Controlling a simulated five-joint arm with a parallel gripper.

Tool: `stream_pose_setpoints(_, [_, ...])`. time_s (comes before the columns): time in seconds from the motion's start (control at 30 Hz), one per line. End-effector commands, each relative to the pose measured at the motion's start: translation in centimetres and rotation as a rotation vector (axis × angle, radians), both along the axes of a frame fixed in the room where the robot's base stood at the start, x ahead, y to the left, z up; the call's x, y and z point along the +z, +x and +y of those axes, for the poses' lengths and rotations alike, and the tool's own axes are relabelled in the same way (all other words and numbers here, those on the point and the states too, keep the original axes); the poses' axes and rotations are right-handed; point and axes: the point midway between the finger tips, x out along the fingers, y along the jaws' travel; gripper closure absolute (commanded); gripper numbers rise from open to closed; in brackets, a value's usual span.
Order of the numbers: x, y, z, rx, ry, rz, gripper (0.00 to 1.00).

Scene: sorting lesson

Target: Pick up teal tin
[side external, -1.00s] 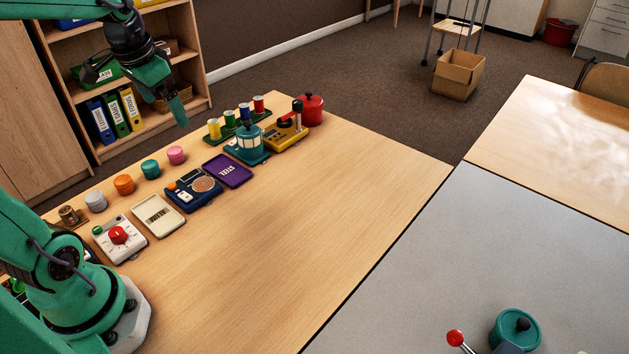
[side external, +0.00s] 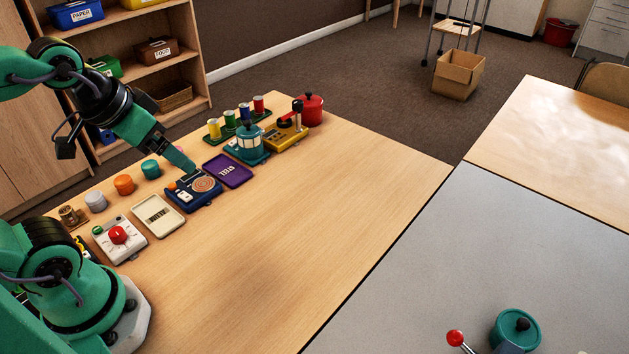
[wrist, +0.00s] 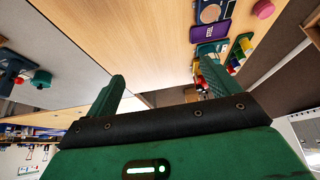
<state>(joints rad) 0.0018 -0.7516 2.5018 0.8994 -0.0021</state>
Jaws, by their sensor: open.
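The teal tin (side external: 150,168) is a small round tin in the row of coloured tins along the table's far left edge. It stands on the wooden table just left of my gripper's tip in the side view, apart from it as far as I can tell. My gripper (side external: 186,164) points down and right, with its fingers by the radio-like blue device. In the wrist view my gripper (wrist: 160,73) has its two fingers spread with nothing between them. I do not see the teal tin in the wrist view.
An orange tin (side external: 124,184) and a grey tin (side external: 96,201) stand left of the teal one. A pink tin (wrist: 263,9) shows in the wrist view. The blue device (side external: 194,192), purple tray (side external: 228,171) and cream tray (side external: 158,215) lie in front. The table's right side is clear.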

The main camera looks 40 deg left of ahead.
Motion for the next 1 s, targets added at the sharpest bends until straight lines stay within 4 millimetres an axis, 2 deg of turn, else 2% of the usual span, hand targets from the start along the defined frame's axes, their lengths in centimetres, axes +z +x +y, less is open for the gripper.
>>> stream_pose_setpoints(0.03, [0.0,0.0,0.0,0.000,0.000,0.000,0.22])
stream_pose_setpoints(0.13, [0.0,0.0,0.0,0.000,0.000,0.000,0.35])
stream_pose_setpoints(0.57, [0.1,0.5,0.5,0.010,0.005,0.011,0.35])
stream_pose_setpoints(0.77, [0.0,2.0,2.0,0.046,0.017,0.051,0.35])
stream_pose_setpoints(1.0, [-0.7,4.9,5.7,0.109,0.031,0.127,0.35])
